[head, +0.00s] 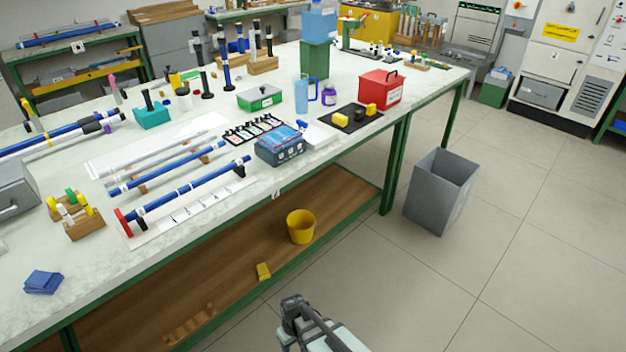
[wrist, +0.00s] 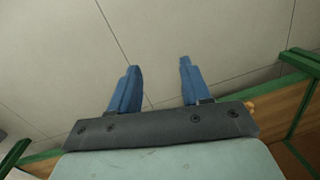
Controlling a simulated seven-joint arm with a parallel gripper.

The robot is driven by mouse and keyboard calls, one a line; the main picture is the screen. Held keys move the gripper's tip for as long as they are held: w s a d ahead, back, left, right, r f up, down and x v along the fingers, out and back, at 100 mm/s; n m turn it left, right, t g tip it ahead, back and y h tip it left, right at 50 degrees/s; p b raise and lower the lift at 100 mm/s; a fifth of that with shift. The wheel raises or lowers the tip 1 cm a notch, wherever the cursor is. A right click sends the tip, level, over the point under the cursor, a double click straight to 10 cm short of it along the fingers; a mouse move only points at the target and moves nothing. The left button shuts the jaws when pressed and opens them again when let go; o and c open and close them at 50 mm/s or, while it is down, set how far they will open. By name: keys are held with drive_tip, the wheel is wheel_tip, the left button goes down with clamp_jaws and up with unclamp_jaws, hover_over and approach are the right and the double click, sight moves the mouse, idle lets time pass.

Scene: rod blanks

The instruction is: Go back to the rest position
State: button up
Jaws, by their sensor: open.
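My gripper (wrist: 160,85) shows in the wrist view with its two blue fingers spread apart. Nothing is between them, and bare floor tiles lie beyond. In the head view part of my arm is at the bottom middle, in front of the workbench and over the floor; the fingertips cannot be made out there. Blue rods (head: 190,190) lie on supports on the white bench top (head: 225,240), well away from my gripper.
The bench's wooden lower shelf (head: 240,275) holds a yellow bucket (head: 300,227); its green frame is close to my arm. A grey bin (head: 440,192) stands on the floor to the right. The floor (head: 540,260) at right is clear.

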drive_tip(key=s+d+f+m+g, duration=0.2)
drive_tip(key=s+d+m, duration=0.1)
drive_tip(key=s+d, duration=0.6)
drive_tip(key=s+d+f+m+g, duration=0.2)
drive_tip(key=s+d+m+g, duration=0.1)
drive_tip(key=s+d, duration=0.7)
drive_tip(key=d+m, duration=0.1)
drive_tip(key=d, duration=0.3)
drive_tip(key=shift+s+d+h, duration=0.25)
drive_tip(key=shift+h, duration=0.05)
